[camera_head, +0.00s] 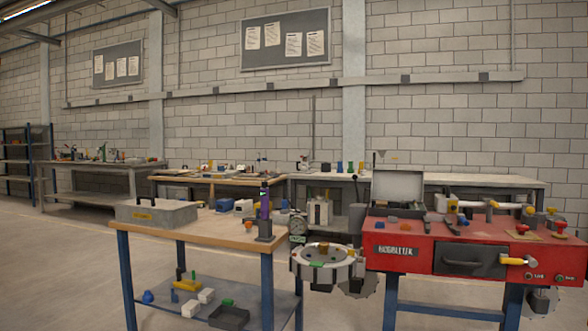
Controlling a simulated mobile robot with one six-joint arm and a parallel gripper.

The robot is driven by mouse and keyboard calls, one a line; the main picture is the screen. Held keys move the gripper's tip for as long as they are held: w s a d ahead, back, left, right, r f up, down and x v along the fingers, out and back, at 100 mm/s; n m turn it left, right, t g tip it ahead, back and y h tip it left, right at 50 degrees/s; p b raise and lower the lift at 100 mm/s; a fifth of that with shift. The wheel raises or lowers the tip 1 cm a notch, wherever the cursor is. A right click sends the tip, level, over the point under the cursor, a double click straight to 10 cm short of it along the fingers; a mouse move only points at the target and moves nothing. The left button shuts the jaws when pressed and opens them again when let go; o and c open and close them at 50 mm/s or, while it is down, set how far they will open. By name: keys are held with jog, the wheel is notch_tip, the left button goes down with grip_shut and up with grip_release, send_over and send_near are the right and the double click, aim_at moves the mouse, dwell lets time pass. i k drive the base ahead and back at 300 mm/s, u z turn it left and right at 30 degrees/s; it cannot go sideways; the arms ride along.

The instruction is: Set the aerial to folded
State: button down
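I cannot surely tell which thing is the aerial. One thin upright grey rod (313,130) stands in front of the block wall, above the back benches; what it is fixed to is unclear. My gripper is not in view.
A red bench (450,238) with a drawer and tools stands at right. A wood-topped table (200,228) with a grey box (156,213) stands at left. A round tray (325,262) sits between them. Floor is clear at far left.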

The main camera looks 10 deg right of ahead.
aim_at(355, 176)
jog(key=u, duration=0.1)
jog(key=i, duration=1.3)
jog(key=z, duration=0.5)
